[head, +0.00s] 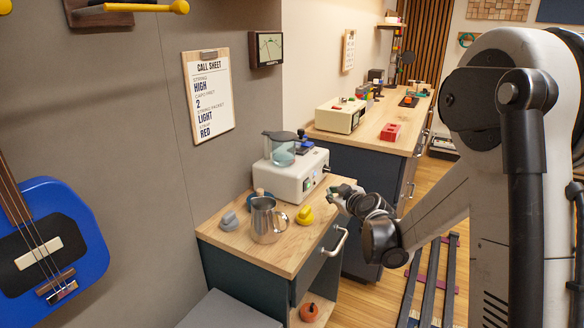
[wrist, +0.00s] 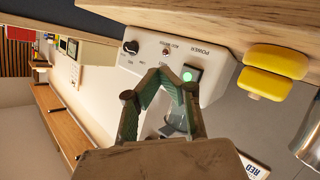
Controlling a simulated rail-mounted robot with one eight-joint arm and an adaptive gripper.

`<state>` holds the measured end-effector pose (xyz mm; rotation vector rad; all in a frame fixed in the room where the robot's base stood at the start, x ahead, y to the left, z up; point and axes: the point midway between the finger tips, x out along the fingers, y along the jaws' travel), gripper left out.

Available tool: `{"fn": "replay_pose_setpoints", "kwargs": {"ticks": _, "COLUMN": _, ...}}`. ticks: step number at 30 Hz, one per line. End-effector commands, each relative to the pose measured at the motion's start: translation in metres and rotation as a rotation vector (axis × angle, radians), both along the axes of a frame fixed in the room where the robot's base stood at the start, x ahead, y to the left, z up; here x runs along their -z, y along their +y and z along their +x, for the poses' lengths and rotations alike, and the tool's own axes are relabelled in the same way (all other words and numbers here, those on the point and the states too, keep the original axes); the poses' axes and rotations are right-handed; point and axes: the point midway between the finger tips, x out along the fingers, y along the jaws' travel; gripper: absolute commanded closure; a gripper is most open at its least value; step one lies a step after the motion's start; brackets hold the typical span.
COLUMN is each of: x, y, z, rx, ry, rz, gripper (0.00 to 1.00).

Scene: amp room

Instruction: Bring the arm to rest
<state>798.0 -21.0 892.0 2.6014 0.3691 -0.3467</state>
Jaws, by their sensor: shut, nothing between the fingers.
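My gripper (head: 345,193) is at the right front of the small wooden-topped cabinet (head: 290,258), in front of the white appliance (head: 292,183). In the wrist view my gripper (wrist: 163,72) is shut, its green-lined fingertips together and empty. The tips overlap the appliance's front panel in that view; whether they touch it I cannot tell. The panel has a black knob (wrist: 131,47) and a green-lit power button (wrist: 190,75). My arm reaches in from the right of the head view.
A metal pitcher (head: 266,222), a yellow object (head: 304,215) and a grey object (head: 228,221) stand on the cabinet top. A clear jug (head: 280,150) sits on the appliance. A longer counter (head: 375,128) lies behind. A blue guitar (head: 60,240) hangs at left.

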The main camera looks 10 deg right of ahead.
Motion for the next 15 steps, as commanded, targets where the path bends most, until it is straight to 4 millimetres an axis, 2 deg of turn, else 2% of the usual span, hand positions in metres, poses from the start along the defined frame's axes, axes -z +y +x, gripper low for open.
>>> {"fn": "replay_pose_setpoints", "kwargs": {"ticks": 5, "x": -0.031, "y": 0.013, "z": -0.028, "rx": -0.004, "ry": 0.060, "rz": 0.037, "gripper": 1.00}}
{"fn": "replay_pose_setpoints", "kwargs": {"ticks": 15, "x": -0.084, "y": 0.035, "z": -0.108, "rx": 0.023, "ry": 0.222, "rz": 0.125, "gripper": 1.00}}
